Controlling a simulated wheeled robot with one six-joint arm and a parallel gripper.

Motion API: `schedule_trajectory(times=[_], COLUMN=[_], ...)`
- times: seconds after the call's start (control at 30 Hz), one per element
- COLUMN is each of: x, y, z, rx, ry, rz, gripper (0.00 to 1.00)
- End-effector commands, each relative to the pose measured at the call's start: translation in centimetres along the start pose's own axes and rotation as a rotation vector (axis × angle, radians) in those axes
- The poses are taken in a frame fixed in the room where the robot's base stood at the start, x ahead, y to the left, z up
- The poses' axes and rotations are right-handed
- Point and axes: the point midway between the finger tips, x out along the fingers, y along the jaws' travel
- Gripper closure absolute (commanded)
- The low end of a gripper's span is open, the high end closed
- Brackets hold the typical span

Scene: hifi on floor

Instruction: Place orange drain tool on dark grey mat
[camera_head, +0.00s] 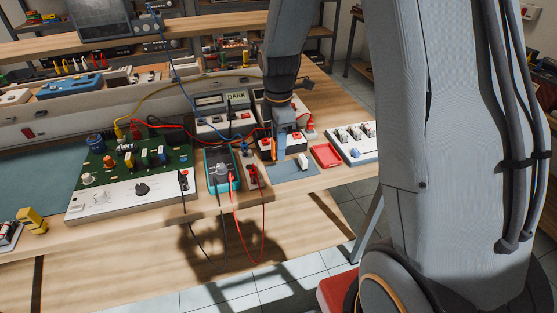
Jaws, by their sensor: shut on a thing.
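My gripper (279,156) points down at the right part of the workbench, over the near edge of a white-and-black device. It is shut on the orange drain tool (273,148), of which only a small orange sliver shows beside the fingers. The dark grey mat (287,173) lies flat just below and in front of the gripper, near the bench's front edge. A small pale block (303,162) stands on the mat's right part. I cannot tell whether the tool touches the mat.
A red tray (326,155) and a white switch panel (356,142) lie to the right. A teal multimeter (221,171) and a small device with a red lead (252,172) stand close on the left. A green circuit board (140,160) is farther left. Instruments with cables stand behind.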

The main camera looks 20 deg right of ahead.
Motion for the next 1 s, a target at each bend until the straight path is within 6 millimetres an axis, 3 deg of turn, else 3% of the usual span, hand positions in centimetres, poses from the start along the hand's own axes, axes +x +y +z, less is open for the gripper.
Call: schedule_trajectory(times=[0.5, 0.93, 0.97, 1.0], x=[5.4, 6.0, 6.0, 6.0], y=[-0.1, 0.0, 0.0, 0.0], z=[0.2, 0.1, 0.1, 0.1], rx=[0.004, 0.003, 0.003, 0.003], ry=[0.0, 0.0, 0.0, 0.0], rz=[-0.001, 0.001, 0.001, 0.001], gripper=[0.98, 0.98, 0.73, 0.67])
